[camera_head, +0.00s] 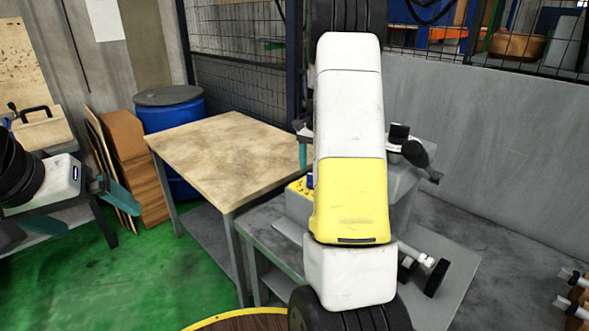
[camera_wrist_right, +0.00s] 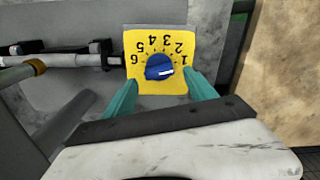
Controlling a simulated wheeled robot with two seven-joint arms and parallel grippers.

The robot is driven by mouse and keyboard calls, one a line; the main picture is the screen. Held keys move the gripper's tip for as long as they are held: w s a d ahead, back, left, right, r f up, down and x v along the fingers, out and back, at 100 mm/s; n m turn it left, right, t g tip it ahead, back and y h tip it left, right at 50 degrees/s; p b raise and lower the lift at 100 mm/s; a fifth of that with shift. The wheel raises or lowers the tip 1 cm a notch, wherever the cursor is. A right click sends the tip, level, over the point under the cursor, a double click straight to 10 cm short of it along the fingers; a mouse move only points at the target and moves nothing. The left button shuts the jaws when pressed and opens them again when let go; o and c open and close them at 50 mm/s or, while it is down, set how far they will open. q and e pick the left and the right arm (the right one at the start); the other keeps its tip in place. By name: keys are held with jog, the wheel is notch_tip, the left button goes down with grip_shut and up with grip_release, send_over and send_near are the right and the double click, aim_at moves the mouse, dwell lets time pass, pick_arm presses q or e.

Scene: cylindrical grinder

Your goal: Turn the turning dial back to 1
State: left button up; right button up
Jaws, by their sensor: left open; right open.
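The turning dial (camera_wrist_right: 159,67) is a blue knob on a yellow plate (camera_wrist_right: 135,80) numbered 1 to 6. In the right wrist view its white mark points right, close to the 1. In the head view only a sliver of the yellow plate (camera_head: 297,187) shows beside my right arm. My right gripper (camera_wrist_right: 160,78) is open, with its teal fingers at either side of the knob, near the plate's lower corners; I cannot tell whether they touch it. In the head view my right arm mostly hides it. My left gripper (camera_head: 101,218) is open and empty at the left.
The grey grinder (camera_head: 402,185) stands on a grey table (camera_head: 455,262), partly behind my right arm. A wooden-topped table (camera_head: 225,150) stands to its left, with a blue barrel (camera_head: 170,112) behind. Green floor (camera_head: 150,275) is open at the lower left.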

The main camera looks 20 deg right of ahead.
jog(key=shift+r, duration=2.1)
jog(key=s+a+r+n+t, duration=0.2)
jog(key=s+a+r+n, duration=0.1)
jog(key=s+a+r, duration=0.4)
jog(key=s+a+r+n+t+y, duration=0.1)
jog(key=s+a+r+n+t, duration=0.1)
jog(key=s+a+n, duration=0.2)
jog(key=s+a+r+n+t+y, duration=0.1)
jog(key=s+a+n, duration=0.3)
jog(key=s+a, duration=0.6)
jog(key=s+r+t, duration=0.1)
jog(key=s, duration=0.3)
jog(key=shift+s+a+r, duration=0.15)
jog(key=shift+a+r, duration=0.15)
jog(key=shift+r, duration=0.1)
jog(key=shift+s+a+f, duration=0.15)
jog(key=shift+s, duration=0.15)
jog(key=shift+c, duration=0.4)
